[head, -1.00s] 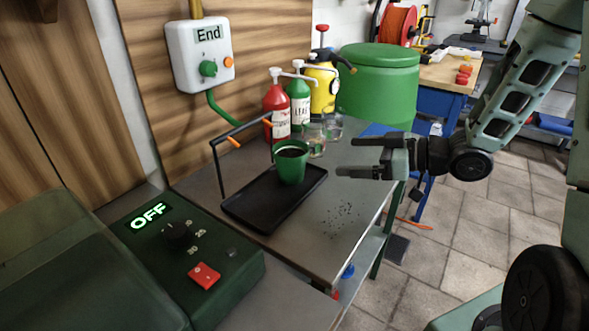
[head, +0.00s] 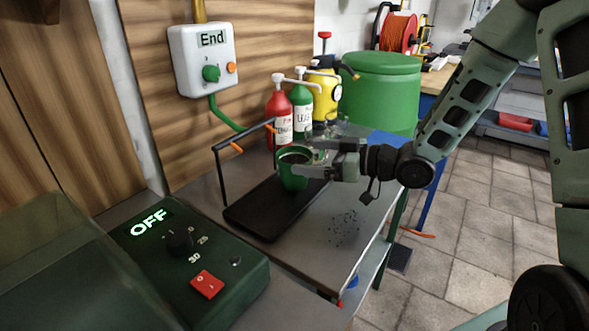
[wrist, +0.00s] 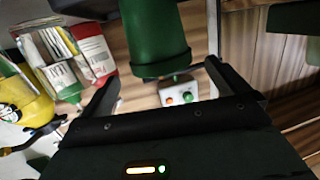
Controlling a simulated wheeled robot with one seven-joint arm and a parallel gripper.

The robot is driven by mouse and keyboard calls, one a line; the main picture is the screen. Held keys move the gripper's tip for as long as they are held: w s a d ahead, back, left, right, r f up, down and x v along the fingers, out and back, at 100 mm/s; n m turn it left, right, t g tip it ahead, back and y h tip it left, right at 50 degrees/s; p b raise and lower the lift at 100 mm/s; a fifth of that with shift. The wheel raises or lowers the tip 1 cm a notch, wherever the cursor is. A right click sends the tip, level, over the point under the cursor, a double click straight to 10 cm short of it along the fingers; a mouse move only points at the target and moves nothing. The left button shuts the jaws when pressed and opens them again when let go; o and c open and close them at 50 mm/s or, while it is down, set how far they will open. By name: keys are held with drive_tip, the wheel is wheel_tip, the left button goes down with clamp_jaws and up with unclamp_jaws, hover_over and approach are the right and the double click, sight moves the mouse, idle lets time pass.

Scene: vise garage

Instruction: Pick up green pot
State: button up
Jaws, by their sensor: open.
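The green pot (head: 293,177), filled with dark soil, stands upright on a black tray (head: 262,218) on the metal bench. My gripper (head: 312,158) is open at the pot's right side, level with its upper part, and overlaps it in the head view. In the wrist view the pot (wrist: 154,40) is ahead, between the two spread fingers of my gripper (wrist: 160,90). I see a gap on both sides of the pot there, and it is not held.
A red bottle (head: 279,118), a green bottle (head: 301,108) and a yellow sprayer (head: 325,95) stand behind the pot. A black bar frame (head: 219,172) rises at the tray's left. A control box (head: 190,255) reading OFF is in front. Soil crumbs (head: 345,228) lie at right.

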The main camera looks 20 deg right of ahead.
sight(279, 154)
drive_tip(key=x, duration=0.5)
drive_tip(key=shift+a+f, duration=0.1)
drive_tip(key=shift+s, duration=0.1)
drive_tip(key=c, duration=1.1)
drive_tip(key=shift+c, duration=0.5)
